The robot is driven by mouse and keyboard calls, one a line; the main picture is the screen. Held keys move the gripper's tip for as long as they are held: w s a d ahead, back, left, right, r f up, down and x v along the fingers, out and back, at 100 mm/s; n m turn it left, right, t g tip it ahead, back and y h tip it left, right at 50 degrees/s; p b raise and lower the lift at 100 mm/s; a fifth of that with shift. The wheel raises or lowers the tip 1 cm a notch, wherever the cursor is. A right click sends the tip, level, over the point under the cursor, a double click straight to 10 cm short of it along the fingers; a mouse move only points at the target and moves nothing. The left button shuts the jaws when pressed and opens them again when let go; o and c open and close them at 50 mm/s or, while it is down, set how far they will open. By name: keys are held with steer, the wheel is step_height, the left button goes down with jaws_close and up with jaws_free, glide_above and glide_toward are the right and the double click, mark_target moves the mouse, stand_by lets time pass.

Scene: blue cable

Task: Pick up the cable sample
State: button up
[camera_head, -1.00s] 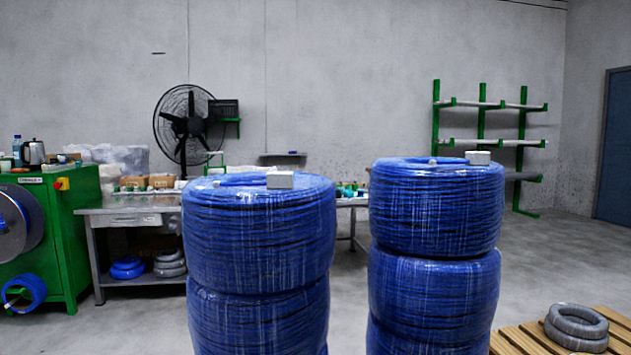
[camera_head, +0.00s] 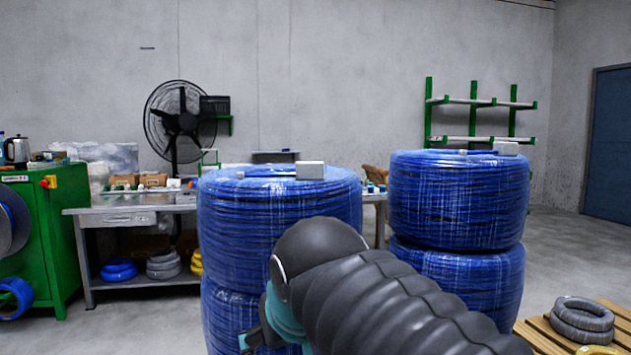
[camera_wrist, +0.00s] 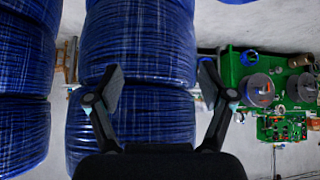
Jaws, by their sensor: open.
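A short blue cable sample (camera_head: 268,173) lies on top of the left stack of blue wrapped coils (camera_head: 279,218), beside a white box (camera_head: 310,170). A similar short blue piece (camera_head: 477,152) lies by a white box (camera_head: 507,148) on the right stack (camera_head: 459,205). My dark ribbed arm crosses in front of the left stack, below its top. In the wrist view my gripper (camera_wrist: 165,88) has its two fingers wide apart, with wrapped blue coils behind them and nothing held. No cable sample can be made out in the wrist view.
A metal workbench (camera_head: 125,204) and a green machine (camera_head: 62,230) stand at the left. A black fan (camera_head: 172,125) and a green rack (camera_head: 478,103) are at the wall. A wooden pallet (camera_head: 540,333) with grey coils lies at lower right. A narrow gap separates the coil stacks.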

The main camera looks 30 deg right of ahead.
steer(key=w+d+r+m+t+h+b, duration=0.1)
steer(key=w+d+r, duration=0.1)
steer(key=r, duration=0.5)
steer(key=w+d+r+m+t+h+b, duration=0.1)
steer(key=w+d+r, duration=0.1)
steer(key=r, duration=0.6)
steer(key=m+t+h+b, duration=0.2)
glide_toward(310, 162)
steer(key=shift+x, duration=6.2)
steer(key=shift+r, duration=0.15)
steer(key=c, duration=1.4)
